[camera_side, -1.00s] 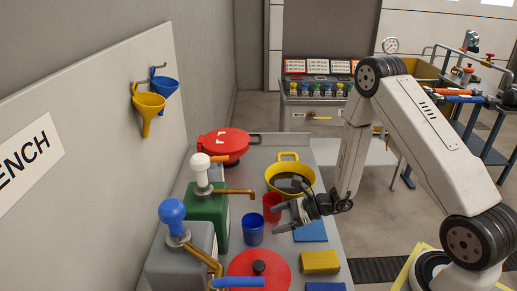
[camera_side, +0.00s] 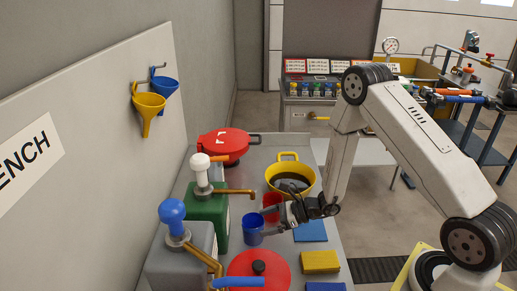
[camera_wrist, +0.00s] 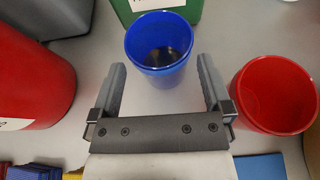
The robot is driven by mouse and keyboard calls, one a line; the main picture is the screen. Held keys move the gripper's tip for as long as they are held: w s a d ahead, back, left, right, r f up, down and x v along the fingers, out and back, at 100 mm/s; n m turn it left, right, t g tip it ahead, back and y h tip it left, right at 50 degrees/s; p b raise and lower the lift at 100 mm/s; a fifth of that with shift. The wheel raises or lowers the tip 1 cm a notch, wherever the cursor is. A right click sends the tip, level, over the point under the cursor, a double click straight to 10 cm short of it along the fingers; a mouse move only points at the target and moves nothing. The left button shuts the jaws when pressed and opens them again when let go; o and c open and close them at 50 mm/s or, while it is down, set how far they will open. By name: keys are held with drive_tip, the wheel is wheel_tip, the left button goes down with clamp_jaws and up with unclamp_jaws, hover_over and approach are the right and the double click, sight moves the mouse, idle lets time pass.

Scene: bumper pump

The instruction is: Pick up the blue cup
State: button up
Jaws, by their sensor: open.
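The blue cup (camera_side: 252,230) stands upright on the grey bench, in front of the green pump. It also shows in the wrist view (camera_wrist: 160,50), with its open top facing up and a dark inside. My gripper (camera_side: 268,224) is open and low beside the cup, on its right in the side view. In the wrist view my gripper (camera_wrist: 160,72) has its two fingers apart, pointing at the cup. The cup lies just beyond the fingertips, and its near wall is close to or slightly between them. I cannot tell whether a finger touches it.
A red cup (camera_wrist: 275,95) stands close to the right finger. A green pump (camera_side: 208,208) and a grey pump (camera_side: 183,255) are at left.

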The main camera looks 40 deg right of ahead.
sight(254, 223)
drive_tip(key=shift+x, duration=2.25)
drive_tip(key=shift+r, duration=0.1)
drive_tip(key=c, duration=1.1)
drive_tip(key=shift+s+d+r, duration=0.1)
drive_tip(key=shift+r, duration=0.2)
drive_tip(key=shift+r, duration=0.15)
wheel_tip(254, 223, up, 6)
drive_tip(key=shift+s+d, duration=6.8)
drive_tip(key=shift+d, duration=0.05)
